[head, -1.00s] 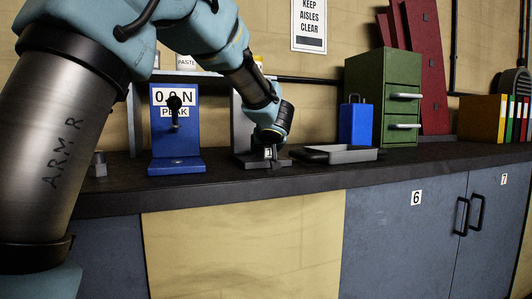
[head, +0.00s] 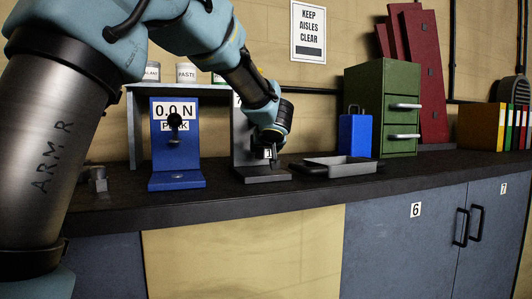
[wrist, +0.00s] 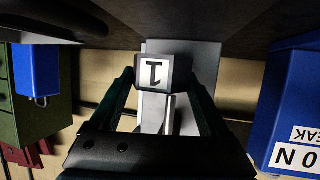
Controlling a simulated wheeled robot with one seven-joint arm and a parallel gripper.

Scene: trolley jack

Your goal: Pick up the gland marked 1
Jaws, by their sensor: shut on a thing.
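In the head view my gripper (head: 268,150) points down over the base of a grey stand (head: 262,174), and the gland (head: 266,154) shows small and partly covered by the fingers. The gland looks close above the base; the exact gap is hard to tell.
A blue force gauge stand (head: 178,180) reading 0.0 N is to the left. A grey tray (head: 342,170), a blue can (head: 355,135) and a green drawer cabinet (head: 385,108) are to the right. A shelf with tubs (head: 186,73) stands behind. The front bench strip is clear.

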